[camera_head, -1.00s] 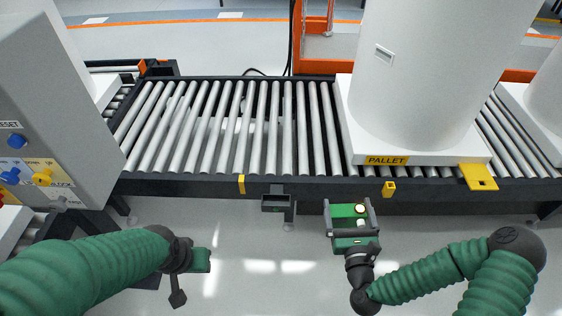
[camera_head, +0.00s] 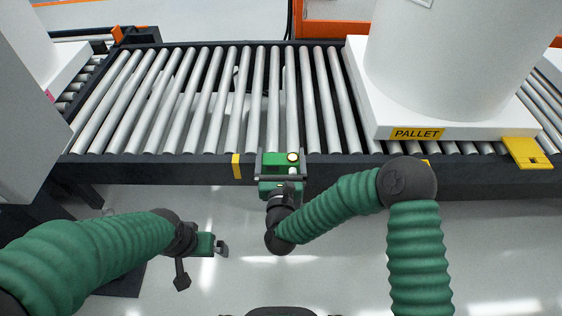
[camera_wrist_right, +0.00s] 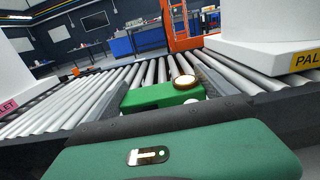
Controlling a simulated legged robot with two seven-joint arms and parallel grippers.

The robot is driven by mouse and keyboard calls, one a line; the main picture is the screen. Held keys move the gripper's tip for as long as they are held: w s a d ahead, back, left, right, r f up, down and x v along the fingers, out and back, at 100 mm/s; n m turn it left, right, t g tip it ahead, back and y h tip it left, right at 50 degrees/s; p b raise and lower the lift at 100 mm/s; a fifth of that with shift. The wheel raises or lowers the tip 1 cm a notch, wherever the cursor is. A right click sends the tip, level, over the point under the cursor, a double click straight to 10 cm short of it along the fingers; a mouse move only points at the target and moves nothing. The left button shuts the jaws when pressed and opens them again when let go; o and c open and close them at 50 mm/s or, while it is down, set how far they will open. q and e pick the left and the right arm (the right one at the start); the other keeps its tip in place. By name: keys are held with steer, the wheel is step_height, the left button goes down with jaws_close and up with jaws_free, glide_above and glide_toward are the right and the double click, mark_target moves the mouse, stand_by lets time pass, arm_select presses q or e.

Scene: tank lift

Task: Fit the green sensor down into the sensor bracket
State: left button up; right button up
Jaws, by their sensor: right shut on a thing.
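The green sensor (camera_head: 273,158), a block with a round gold-rimmed cap, is held between the two grey fingers of my right gripper (camera_head: 281,163). In the right wrist view the sensor (camera_wrist_right: 152,97) sits between the fingers, its cap facing up. My right gripper is at the conveyor's front edge, just right of a yellow tab. The sensor bracket is hidden behind the gripper and sensor, so I cannot tell whether the sensor touches it. My left gripper (camera_head: 221,247) is lower left, away from the conveyor; its finger gap is unclear.
The roller conveyor (camera_head: 205,100) runs across the view. A white pallet (camera_head: 365,100) with a large white cylinder stands on it at the right. A yellow tab (camera_head: 236,166) is on the front rail. A grey cabinet (camera_head: 25,110) stands at the left. The floor between my arms is open.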

mark_target(281, 170)
step_height(281, 170, down, 6)
steer(key=b, duration=0.5)
steer(key=shift+r, duration=0.1)
steer(key=shift+s+f+b, duration=0.1)
steer(key=shift+f+b, duration=1.45)
steer(key=shift+f, duration=0.4)
stand_by(1.2)
steer(key=o, duration=1.1)
